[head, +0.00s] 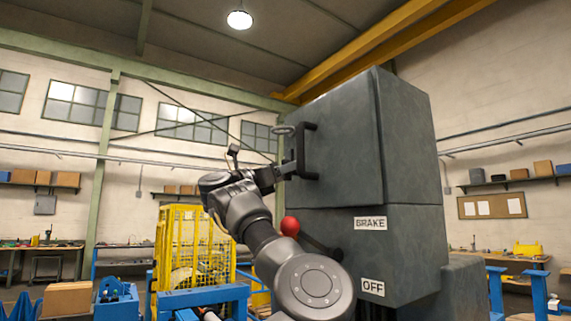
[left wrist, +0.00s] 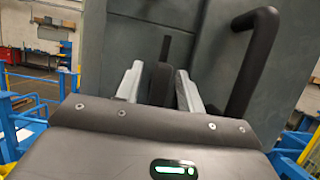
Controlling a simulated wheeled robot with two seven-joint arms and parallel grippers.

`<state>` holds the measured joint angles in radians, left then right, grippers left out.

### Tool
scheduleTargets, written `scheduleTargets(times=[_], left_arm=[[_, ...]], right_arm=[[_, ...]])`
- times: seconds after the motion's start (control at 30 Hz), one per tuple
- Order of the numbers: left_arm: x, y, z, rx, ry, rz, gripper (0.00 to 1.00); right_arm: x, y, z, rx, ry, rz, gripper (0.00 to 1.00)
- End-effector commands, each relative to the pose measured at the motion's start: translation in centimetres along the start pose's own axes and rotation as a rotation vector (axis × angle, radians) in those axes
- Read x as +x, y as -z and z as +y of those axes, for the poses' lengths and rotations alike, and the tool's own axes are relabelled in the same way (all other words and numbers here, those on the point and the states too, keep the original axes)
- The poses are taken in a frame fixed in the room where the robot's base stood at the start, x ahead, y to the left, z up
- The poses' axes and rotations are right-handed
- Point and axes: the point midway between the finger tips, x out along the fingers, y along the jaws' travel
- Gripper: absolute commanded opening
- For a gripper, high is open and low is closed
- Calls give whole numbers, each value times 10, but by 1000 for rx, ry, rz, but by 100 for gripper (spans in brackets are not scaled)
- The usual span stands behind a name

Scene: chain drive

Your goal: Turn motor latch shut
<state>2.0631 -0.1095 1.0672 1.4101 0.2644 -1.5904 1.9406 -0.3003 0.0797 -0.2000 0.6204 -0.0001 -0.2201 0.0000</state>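The motor latch, a dark upright tab, shows in the left wrist view (left wrist: 161,84) on the grey cabinet face, between my left gripper's two pale fingers. My left gripper (head: 278,174) is at the cabinet's left side in the head view. It also shows in the left wrist view (left wrist: 160,88), with its fingers on either side of the latch. Whether both fingers press on it is not clear. In the head view the gripper and arm hide the latch. The grey cabinet (head: 335,120) has a black bar handle (head: 302,152), which is right of the fingers in the wrist view (left wrist: 256,55). My right gripper is not in view.
A red-knobbed lever (head: 290,226) sits below my left wrist, near the BRAKE (head: 370,223) and OFF (head: 373,287) labels. A yellow cage (head: 190,255) and blue frames (head: 205,297) stand to the left. Open air lies left of the cabinet's upper part.

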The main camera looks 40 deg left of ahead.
Motion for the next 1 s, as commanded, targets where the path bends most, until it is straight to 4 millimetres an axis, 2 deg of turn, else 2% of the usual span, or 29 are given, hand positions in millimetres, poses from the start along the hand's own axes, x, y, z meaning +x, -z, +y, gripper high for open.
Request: scheduleTargets(times=[0.2,0.5,0.77,1.0], left_arm=[[0,0,0,0,0,0,38],[0,0,0,0,0,0,0],[-1,1,0,13,5,0,0],[-2,3,0,105,44,-1,0]], right_arm=[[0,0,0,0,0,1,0],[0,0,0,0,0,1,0],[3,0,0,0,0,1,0],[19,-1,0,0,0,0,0]])
